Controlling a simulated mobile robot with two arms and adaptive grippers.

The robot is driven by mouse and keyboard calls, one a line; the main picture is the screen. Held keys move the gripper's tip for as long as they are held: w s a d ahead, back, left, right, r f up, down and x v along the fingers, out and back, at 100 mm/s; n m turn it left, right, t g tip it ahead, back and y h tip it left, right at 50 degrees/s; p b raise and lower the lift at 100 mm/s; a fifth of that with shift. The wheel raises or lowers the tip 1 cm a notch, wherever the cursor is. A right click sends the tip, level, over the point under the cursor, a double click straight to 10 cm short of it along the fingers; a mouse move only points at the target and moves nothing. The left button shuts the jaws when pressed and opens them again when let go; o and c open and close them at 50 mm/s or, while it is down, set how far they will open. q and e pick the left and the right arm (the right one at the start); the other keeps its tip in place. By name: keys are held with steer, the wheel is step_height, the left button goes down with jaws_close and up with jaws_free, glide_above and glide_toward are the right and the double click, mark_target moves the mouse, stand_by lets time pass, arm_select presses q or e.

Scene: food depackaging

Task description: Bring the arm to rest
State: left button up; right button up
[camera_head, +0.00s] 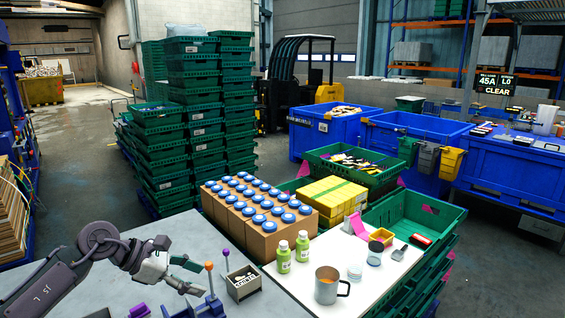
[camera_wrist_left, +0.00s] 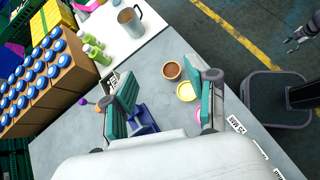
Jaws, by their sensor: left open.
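My left arm comes in from the lower left of the head view. Its gripper (camera_head: 194,276) is above the grey table (camera_head: 60,262), its fingers apart and nothing between them. In the left wrist view the two green-padded fingers of this gripper (camera_wrist_left: 163,98) stand wide apart, with grey tabletop showing between them. A grey shape that looks like my right gripper (camera_wrist_left: 302,32) is at the top right of the wrist view, too small to read.
A brown bowl (camera_wrist_left: 172,70) and a yellow bowl (camera_wrist_left: 186,92) are near the table edge. Blue-capped cartons (camera_head: 262,240) stand behind.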

arm_select(q)
steer(key=s+d+r+n+t+h, duration=0.3)
steer(key=d+r+n+t+h, duration=0.35)
steer(key=d+n+t, duration=0.7)
steer(key=s+a+f+n+g+y, duration=0.2)
steer(key=s+a+f+n+y, duration=0.5)
steer(key=n, duration=0.8)
steer(key=s+a+f+n+g+y, duration=0.2)
steer(key=s+a+f+n+y, duration=0.1)
steer(key=a+f+n+y, duration=0.85)
steer(key=s+d+f+n+g+h, duration=0.15)
steer(key=s+f+n+g, duration=0.35)
steer(key=s, duration=0.6)
steer(key=s+d+f+n+g+h, duration=0.15)
steer(key=s+f+n+g, duration=0.3)
steer(key=s, duration=0.55)
step_height(320, 180, down, 36)
steer(key=g+b, duration=0.1)
steer(key=b, duration=1)
steer(key=s+a+f+g+b, duration=0.1)
steer(key=s+f+b, duration=0.4)
steer(key=f, duration=0.9)
steer(key=s+a+f+m+b, duration=0.1)
steer(key=s+f+b, duration=0.5)
steer(key=s+f, duration=0.6)
step_height(320, 180, down, 3)
steer(key=shift+s+a+g, duration=0.15)
steer(key=shift+a+g, duration=0.05)
steer(key=shift+g, duration=0.2)
